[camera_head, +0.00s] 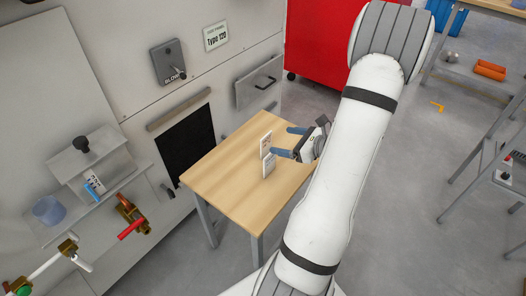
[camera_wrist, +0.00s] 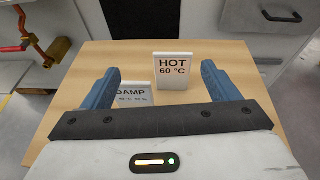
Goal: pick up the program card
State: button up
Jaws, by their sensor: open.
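Two white cards stand on the wooden table. The card reading "HOT 60 °C" (camera_wrist: 176,66) stands upright ahead of my gripper in the wrist view, right of centre; it also shows in the head view (camera_head: 266,144). In the wrist view, nothing is held between the fingers (camera_wrist: 160,68).
The wooden table (camera_head: 225,175) has bare top around the cards. A grey machine wall with a dark opening (camera_head: 187,143) stands behind it. A brass valve with a red handle (camera_head: 130,222) sticks out at left. A red cabinet (camera_head: 325,40) stands at the back.

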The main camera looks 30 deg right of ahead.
aim_at(267, 136)
jog(key=shift+m+t+h, duration=0.3)
jog(key=shift+m+h, duration=0.2)
jog(key=shift+m, duration=0.2)
jog(key=x, duration=0.2)
jog(key=d+f+b+x, duration=0.1)
jog(key=x, duration=0.4)
jog(key=shift+w+d+f+b, duration=0.1)
jog(key=shift+w+f+b, duration=0.1)
jog(key=shift+b, duration=0.15)
jog(key=shift+s, duration=0.1)
jog(key=c, duration=1.4)
